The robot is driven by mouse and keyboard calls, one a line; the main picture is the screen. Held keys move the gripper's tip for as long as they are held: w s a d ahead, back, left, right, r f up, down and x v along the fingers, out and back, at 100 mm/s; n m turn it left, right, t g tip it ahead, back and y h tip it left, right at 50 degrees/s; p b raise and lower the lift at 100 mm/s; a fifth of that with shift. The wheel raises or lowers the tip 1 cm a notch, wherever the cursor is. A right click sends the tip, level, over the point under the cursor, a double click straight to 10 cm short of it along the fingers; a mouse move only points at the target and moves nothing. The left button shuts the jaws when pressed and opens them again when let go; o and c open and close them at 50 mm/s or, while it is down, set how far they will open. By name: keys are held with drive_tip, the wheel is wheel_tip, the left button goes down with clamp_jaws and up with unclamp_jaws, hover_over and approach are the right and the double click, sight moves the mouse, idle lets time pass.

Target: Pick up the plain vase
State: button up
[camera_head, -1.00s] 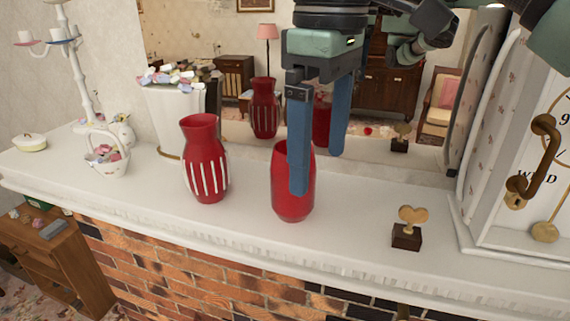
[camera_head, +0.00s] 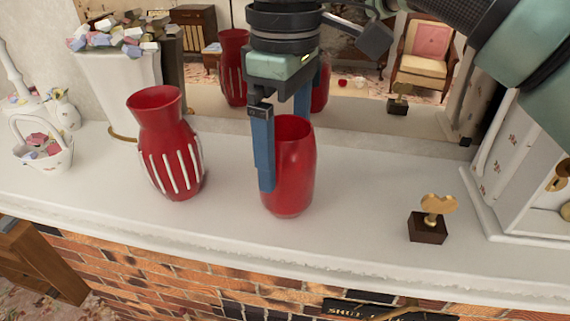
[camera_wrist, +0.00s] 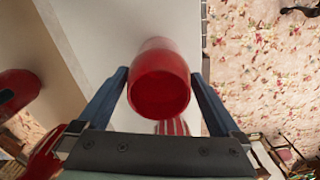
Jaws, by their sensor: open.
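The plain vase (camera_head: 293,175) is smooth red and stands upright on the white mantel shelf (camera_head: 345,205). My gripper (camera_head: 285,150) is open and points down over it. One blue finger is in front of the vase; the other is behind it, its tip hidden. In the wrist view the plain vase (camera_wrist: 160,80) lies between the two spread fingers (camera_wrist: 160,74). I cannot tell whether either finger touches it. A red vase with white stripes (camera_head: 168,150) stands to the left, clear of my gripper.
A gold heart ornament on a dark block (camera_head: 430,222) stands to the right, near a white clock (camera_head: 520,190). A white pot of colored pieces (camera_head: 120,85) and a small white basket (camera_head: 42,150) are at the left. A mirror backs the shelf.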

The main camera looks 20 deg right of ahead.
sight(289, 179)
drive_tip(key=f, duration=0.2)
drive_tip(key=f+p, duration=0.1)
drive_tip(key=f, duration=0.1)
drive_tip(key=shift+s+d, duration=0.2)
drive_tip(key=shift+d, duration=0.05)
drive_tip(key=shift+f, duration=0.6)
drive_tip(key=shift+w, duration=0.1)
drive_tip(key=c, duration=1.5)
